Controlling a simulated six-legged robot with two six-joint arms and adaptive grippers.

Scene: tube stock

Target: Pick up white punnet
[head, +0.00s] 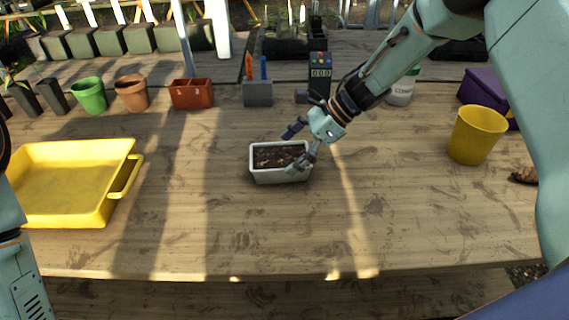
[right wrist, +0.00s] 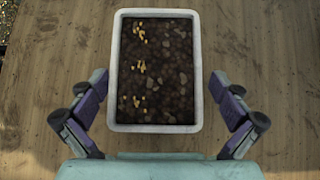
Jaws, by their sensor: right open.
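The white punnet (head: 280,176) stands upright on the wooden table, near the middle in the head view. It is a small rectangular tub filled with dark soil and some yellowish bits. It also shows in the right wrist view (right wrist: 160,128), between the fingers. My right gripper (head: 298,150) is open, with one finger behind the punnet and one at its right front corner. In the right wrist view, the open fingers (right wrist: 160,115) lie on either side of the punnet, with small gaps. Only part of my left arm shows at the left edge; its gripper is out of view.
A yellow tray (head: 70,215) stands on the left. Green (head: 90,95), terracotta (head: 131,93) and red (head: 191,94) pots line the back, beside a grey holder (head: 258,93) and a display device (head: 320,75). A yellow pot (head: 477,135) stands right. The table front is clear.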

